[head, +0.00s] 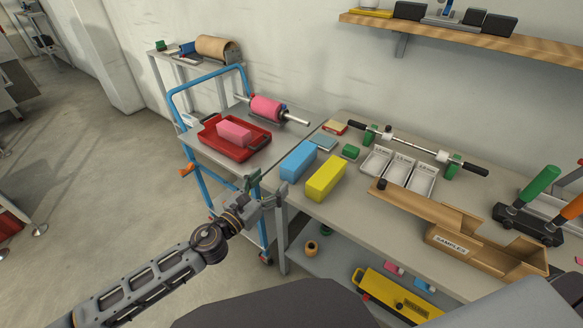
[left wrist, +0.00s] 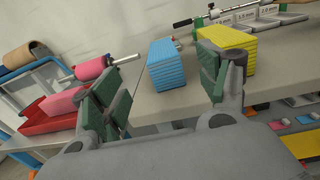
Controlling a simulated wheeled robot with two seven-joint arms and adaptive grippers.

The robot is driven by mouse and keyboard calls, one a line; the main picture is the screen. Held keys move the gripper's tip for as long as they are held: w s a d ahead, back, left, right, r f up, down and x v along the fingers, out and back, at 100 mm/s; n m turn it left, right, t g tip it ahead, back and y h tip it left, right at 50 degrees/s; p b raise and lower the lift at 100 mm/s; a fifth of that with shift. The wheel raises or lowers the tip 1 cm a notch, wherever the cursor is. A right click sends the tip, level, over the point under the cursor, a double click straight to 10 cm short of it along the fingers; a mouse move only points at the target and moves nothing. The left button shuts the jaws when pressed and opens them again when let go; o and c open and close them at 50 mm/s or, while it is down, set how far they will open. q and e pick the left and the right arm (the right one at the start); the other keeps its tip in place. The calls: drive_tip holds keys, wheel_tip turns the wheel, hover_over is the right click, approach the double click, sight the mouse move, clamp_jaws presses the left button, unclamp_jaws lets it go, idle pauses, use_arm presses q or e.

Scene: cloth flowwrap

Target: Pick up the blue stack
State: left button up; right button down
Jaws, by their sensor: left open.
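The blue stack (head: 298,160) stands on the grey table near its left end, just left of a yellow stack (head: 325,178). In the left wrist view the blue stack (left wrist: 166,66) shows beyond and between my fingers, with the yellow stack (left wrist: 228,50) partly behind the right finger. My left gripper (head: 266,184) is open and empty, in front of the table's left corner and short of the blue stack. It also shows in the left wrist view (left wrist: 158,92), its green-padded fingers spread wide. My right gripper is not in view.
A blue-framed cart holds a red tray (head: 210,136) with a pink stack (head: 234,133) and a pink roll (head: 267,108). Right of the stacks are white trays (head: 398,170) and a wooden sample box (head: 465,250).

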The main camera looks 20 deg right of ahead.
sight(285, 168)
use_arm(q)
drive_tip(key=shift+s+a+f+n, duration=0.15)
drive_tip(key=shift+a+f+n, duration=0.05)
drive_tip(key=shift+a+n, duration=0.15)
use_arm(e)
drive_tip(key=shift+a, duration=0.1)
use_arm(q)
drive_tip(key=shift+d, duration=0.1)
drive_tip(key=shift+x, duration=4.15)
drive_tip(key=shift+w, duration=0.25)
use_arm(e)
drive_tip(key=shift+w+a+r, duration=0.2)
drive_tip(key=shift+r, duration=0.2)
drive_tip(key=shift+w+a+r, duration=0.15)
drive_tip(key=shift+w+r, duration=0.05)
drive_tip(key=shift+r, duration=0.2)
use_arm(q)
drive_tip(key=shift+d+b, duration=0.1)
drive_tip(key=shift+b, duration=0.2)
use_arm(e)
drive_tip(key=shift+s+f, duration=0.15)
